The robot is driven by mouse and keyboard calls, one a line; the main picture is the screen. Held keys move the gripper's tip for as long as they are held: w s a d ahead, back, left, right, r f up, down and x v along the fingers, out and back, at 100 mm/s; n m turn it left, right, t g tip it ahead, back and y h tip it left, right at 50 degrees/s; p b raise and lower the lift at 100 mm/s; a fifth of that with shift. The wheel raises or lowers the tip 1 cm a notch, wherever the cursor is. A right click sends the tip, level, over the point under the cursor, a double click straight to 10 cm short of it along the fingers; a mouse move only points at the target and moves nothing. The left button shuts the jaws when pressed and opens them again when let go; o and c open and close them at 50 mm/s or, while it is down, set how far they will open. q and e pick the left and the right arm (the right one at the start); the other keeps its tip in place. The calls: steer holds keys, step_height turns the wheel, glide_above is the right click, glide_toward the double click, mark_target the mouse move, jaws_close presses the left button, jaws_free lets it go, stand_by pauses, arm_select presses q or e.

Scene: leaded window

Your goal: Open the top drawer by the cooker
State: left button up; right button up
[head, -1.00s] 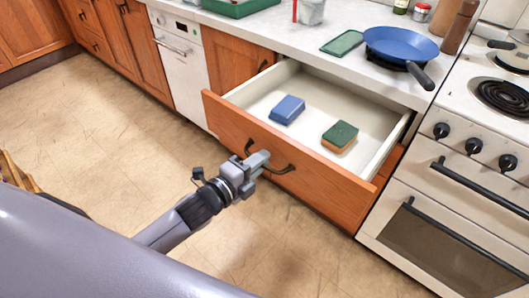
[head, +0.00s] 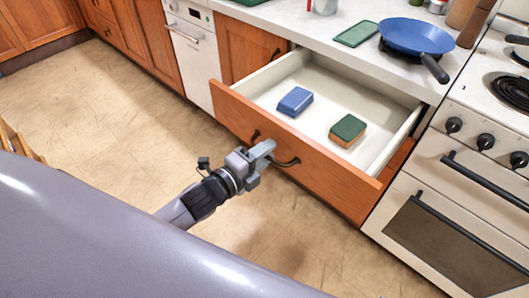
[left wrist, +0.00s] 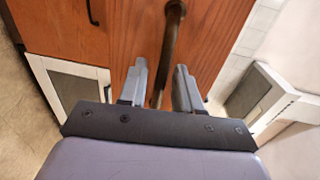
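The top drawer (head: 330,166) beside the cooker is pulled well out in the head view, with its wooden front and pale inside showing. A blue sponge-like block (head: 295,101) and a green-topped one (head: 347,130) lie in it. My left gripper (head: 263,163) is at the dark bowed handle (head: 287,162) on the drawer front. In the left wrist view its two fingers (left wrist: 162,88) stand apart on either side of the handle (left wrist: 172,40), with gaps showing. The gripper hides the middle of the handle in the head view. My right gripper is not in view.
The white cooker (head: 470,190) stands right of the drawer. A blue pan (head: 416,37) and a green mat (head: 356,33) are on the counter above. A white appliance (head: 190,55) is to the left. The floor (head: 110,130) in front is clear.

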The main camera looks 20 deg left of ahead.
arm_select(q)
steer(key=f+v, duration=0.1)
steer(key=v, duration=0.6)
steer(key=shift+r, duration=0.5)
steer(key=shift+s+a, duration=0.1)
steer(key=s+f+n+g+y+p, duration=0.3)
steer(key=s+f+n, duration=0.6)
steer(key=n, duration=1)
steer(key=s+g+p, duration=0.1)
steer(key=s+g, duration=0.1)
steer(key=shift+s+d+f+n, duration=0.2)
steer(key=shift+s+d+n, duration=0.1)
steer(key=shift+s, duration=0.1)
